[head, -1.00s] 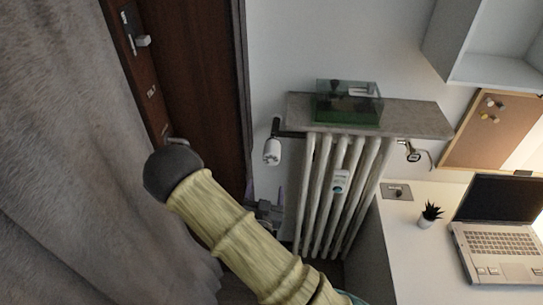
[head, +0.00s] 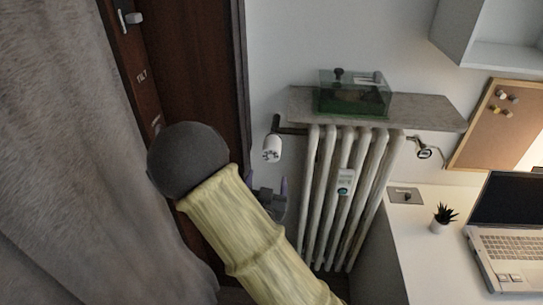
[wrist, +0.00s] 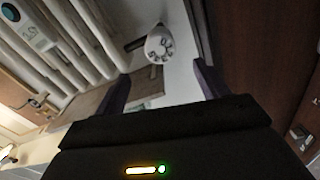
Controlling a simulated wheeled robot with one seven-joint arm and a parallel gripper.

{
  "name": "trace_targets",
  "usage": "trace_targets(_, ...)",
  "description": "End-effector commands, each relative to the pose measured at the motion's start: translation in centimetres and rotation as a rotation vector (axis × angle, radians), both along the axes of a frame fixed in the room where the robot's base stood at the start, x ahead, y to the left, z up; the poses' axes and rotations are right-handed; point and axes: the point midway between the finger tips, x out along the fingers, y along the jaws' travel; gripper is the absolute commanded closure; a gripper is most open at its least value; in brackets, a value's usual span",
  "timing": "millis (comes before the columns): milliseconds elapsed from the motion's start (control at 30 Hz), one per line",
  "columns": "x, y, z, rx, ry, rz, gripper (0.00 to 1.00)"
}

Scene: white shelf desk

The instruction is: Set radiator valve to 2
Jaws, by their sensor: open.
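The white radiator valve (head: 272,149) is at the upper left of the radiator (head: 336,195), on a dark pipe. In the wrist view the valve (wrist: 158,45) shows its numbered end face, just beyond my gripper (wrist: 161,86). The digits are too small to read surely, and I cannot tell the setting. The two dark purple fingers are apart, with nothing between them. The valve lies ahead of the gap between the fingertips, not in their grasp. In the head view my gripper (head: 268,187) is below the valve, partly hidden by my arm.
A stone shelf (head: 420,110) with a glass tank (head: 353,95) tops the radiator. A wooden door (head: 200,70) and grey curtain (head: 70,150) are left. A desk (head: 415,250) with a laptop (head: 505,245) and plant (head: 443,216) stands right.

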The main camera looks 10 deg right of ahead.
Motion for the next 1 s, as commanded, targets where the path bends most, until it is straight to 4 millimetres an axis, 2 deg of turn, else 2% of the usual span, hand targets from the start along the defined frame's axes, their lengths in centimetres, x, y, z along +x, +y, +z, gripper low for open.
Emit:
trace_targets(267, 2.8, -1.0, -0.3, 0.002, -0.006, -0.002, 0.27)
trace_targets(333, 4.1, -1.4, 0.3, -0.001, -0.003, -0.003, 0.27)
trace_targets(800, 11.9, -3.9, 0.2, -0.001, -0.003, -0.002, 0.27)
trace_targets(1000, 13.5, -4.4, 0.1, 0.000, -0.002, 0.000, 0.27)
